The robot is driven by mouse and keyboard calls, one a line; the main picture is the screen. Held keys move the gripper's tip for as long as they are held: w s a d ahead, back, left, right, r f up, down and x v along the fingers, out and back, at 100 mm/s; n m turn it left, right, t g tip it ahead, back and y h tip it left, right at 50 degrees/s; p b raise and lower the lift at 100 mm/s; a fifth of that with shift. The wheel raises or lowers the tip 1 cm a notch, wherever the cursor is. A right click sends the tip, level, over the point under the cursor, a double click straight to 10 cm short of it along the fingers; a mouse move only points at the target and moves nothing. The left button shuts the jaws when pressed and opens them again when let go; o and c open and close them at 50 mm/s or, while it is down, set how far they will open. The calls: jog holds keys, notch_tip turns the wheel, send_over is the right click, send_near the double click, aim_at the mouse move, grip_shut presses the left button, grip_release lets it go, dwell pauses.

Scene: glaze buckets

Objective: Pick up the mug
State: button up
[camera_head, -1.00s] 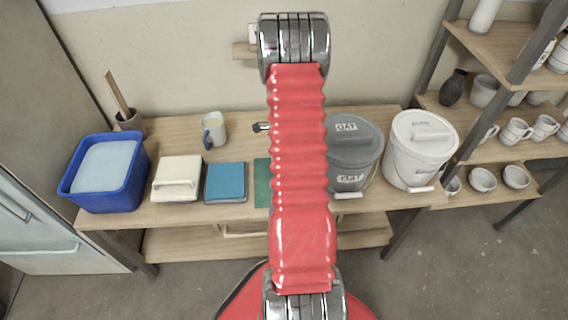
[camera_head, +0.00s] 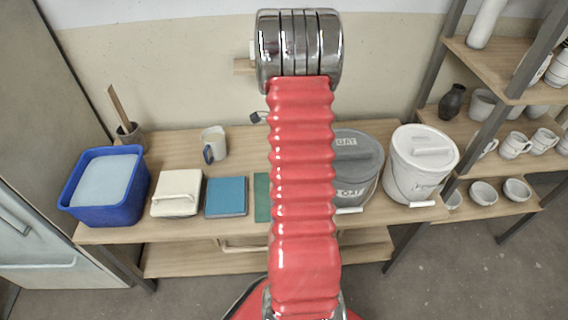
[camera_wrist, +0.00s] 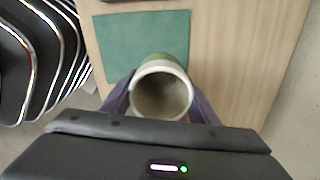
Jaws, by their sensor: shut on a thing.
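A mug (camera_wrist: 161,92) with a pale rim and a green outer side shows from above in the wrist view. My gripper (camera_wrist: 160,100) is shut on it, with a dark finger on each side. I cannot tell from this view how high the mug is above the table. In the head view my arm hides the held mug. Another mug (camera_head: 216,139), pale with a dark blue handle, stands on the table left of my arm.
A green mat (camera_wrist: 146,45) lies on the table (camera_head: 240,140). To the left are a blue tub (camera_head: 107,212), a cream lidded box (camera_head: 177,205) and a blue tile (camera_head: 226,197). Grey (camera_head: 352,165) and white (camera_head: 420,170) buckets stand right. Shelves with mugs are at far right.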

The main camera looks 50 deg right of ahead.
jog(key=shift+r, duration=0.1)
dwell(0.5)
jog(key=w+a+r+n, duration=0.2)
jog(key=w+a+n, duration=0.5)
jog(key=a, duration=0.2)
jog(key=w+a+r+n, duration=0.3)
jog(key=w+a+n, duration=0.5)
jog(key=a, duration=0.1)
jog(key=w+a+r+n, duration=0.2)
jog(key=a+n, duration=0.5)
jog(key=a, duration=0.5)
jog(key=w+a+r+n, duration=0.2)
jog(key=w+a+n, duration=0.1)
jog(key=a+n, duration=0.5)
jog(key=a, duration=0.3)
jog(key=shift+a+r, duration=0.35)
jog(key=shift+a, duration=0.05)
jog(key=shift+s, duration=0.1)
